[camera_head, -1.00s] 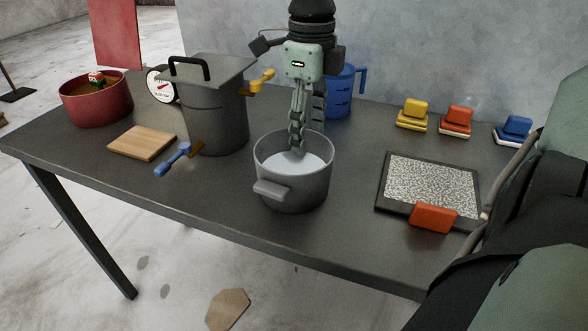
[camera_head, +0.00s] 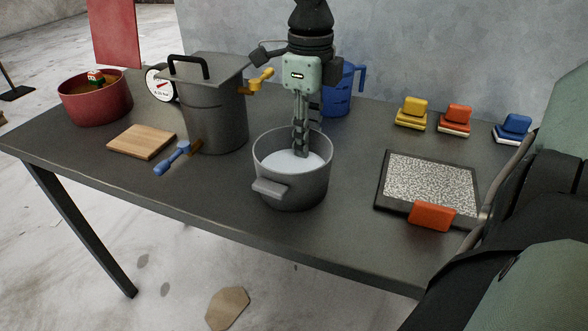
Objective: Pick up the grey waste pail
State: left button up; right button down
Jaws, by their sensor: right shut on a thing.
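The grey waste pail (camera_head: 300,187) stands upright on the dark table, near the middle of its front part. It has a stub handle at its front left and pale, whitish contents (camera_head: 295,163). My right gripper (camera_head: 302,150) points straight down at the pail's far side and is shut on its far rim. One finger shows inside the pail; the other is mostly hidden behind the rim. I cannot see a gap under the pail. My left gripper is not in view.
A lidded grey pot (camera_head: 215,115) with a yellow valve stands left of the pail, a blue jug (camera_head: 338,95) behind. A blue-handled tool (camera_head: 172,160), wooden board (camera_head: 142,141) and red pot (camera_head: 97,105) lie left. A speckled framed panel (camera_head: 430,182) lies right.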

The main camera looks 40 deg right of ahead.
notch_tip(320, 180, up, 18)
dwell(0.6)
dwell(0.5)
